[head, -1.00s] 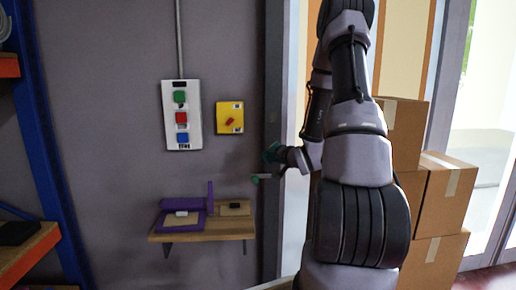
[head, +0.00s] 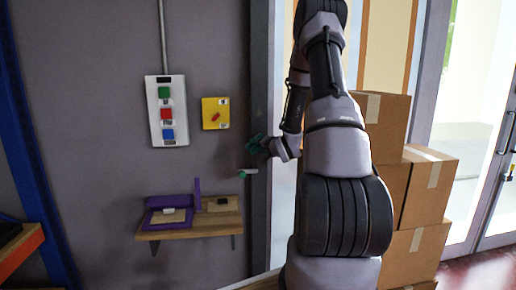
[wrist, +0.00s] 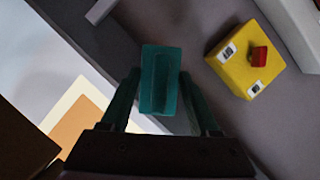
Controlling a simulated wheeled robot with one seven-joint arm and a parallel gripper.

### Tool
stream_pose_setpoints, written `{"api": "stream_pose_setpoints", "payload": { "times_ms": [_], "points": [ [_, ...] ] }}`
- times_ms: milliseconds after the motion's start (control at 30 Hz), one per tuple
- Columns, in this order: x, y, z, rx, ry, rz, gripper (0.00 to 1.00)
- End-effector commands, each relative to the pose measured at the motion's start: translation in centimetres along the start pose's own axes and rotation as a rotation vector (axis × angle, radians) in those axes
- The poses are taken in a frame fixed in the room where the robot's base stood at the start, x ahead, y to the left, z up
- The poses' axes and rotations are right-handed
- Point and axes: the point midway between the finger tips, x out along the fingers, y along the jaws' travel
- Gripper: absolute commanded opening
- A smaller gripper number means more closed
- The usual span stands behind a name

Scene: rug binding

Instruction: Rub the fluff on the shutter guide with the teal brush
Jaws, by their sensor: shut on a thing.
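My gripper (head: 260,148) is beside the dark upright shutter guide (head: 262,215) in the head view. In the wrist view my gripper (wrist: 161,92) is shut on the teal brush (wrist: 160,65), a blocky teal piece between its two fingers. The shutter guide (wrist: 75,45) runs as a dark slanting band behind and left of the brush there. I cannot tell whether the brush touches it. I cannot make out the fluff in either view.
A yellow switch box (head: 215,113) and a push-button panel (head: 166,110) are on the wall left of my gripper. A small green-ended lever (head: 247,173) sticks out below it. A wooden shelf (head: 222,224) holds a purple tray (head: 155,217). Cardboard boxes (head: 430,185) stand right.

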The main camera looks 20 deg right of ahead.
Motion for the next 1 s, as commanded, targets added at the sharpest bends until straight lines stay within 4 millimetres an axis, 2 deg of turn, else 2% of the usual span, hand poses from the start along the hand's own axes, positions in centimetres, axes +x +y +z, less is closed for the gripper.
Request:
{"api": "stream_pose_setpoints", "payload": {
  "times_ms": [1000],
  "points": [
    [1.3, 0.0, -0.5, 0.000, 0.001, -0.001, 0.18]
  ]
}}
